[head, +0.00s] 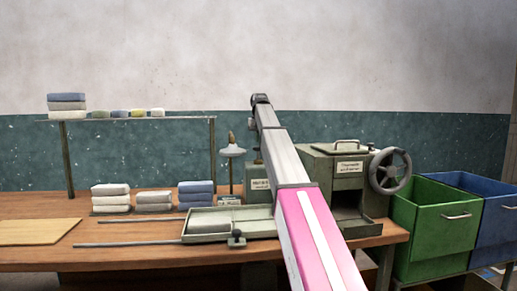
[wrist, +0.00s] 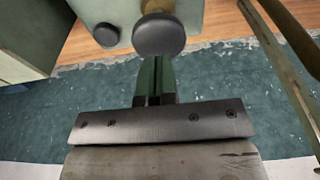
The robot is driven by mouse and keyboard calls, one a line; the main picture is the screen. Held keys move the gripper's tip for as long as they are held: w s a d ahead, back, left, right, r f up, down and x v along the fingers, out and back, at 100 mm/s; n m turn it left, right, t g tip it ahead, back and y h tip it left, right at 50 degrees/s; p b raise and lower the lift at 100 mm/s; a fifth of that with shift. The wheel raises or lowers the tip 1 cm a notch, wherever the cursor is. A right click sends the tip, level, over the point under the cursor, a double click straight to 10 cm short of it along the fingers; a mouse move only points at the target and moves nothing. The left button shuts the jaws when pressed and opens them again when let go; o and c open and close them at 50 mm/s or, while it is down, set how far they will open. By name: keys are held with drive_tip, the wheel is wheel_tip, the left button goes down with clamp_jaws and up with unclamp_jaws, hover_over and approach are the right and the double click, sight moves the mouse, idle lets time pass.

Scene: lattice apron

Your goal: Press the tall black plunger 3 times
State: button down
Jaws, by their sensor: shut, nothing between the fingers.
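The tall black plunger shows in the wrist view as a broad dark round knob (wrist: 158,36) on a brass-coloured stem. It rises from a grey-green box (wrist: 192,12). A smaller, lower dark knob (wrist: 106,35) is beside it on the left. My gripper (wrist: 158,62) has its fingers together and empty, with the tips at the near edge of the large knob. I cannot tell whether they touch it. In the head view the labelled box (head: 259,184) is partly behind my arm, and the plunger and my fingers are hidden.
A machine with a handwheel (head: 390,170) stands right of the box. A lamp-like stand (head: 232,152) is close on its left. A metal tray (head: 209,225) lies in front. Folded cloth stacks (head: 111,197) and a shelf (head: 190,118) are left. Green (head: 432,230) and blue bins (head: 495,215) are right.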

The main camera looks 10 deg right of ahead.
sight(258, 147)
drive_tip(key=shift+f, duration=0.2)
drive_tip(key=shift+f, duration=2.15)
drive_tip(key=shift+r, duration=2.35)
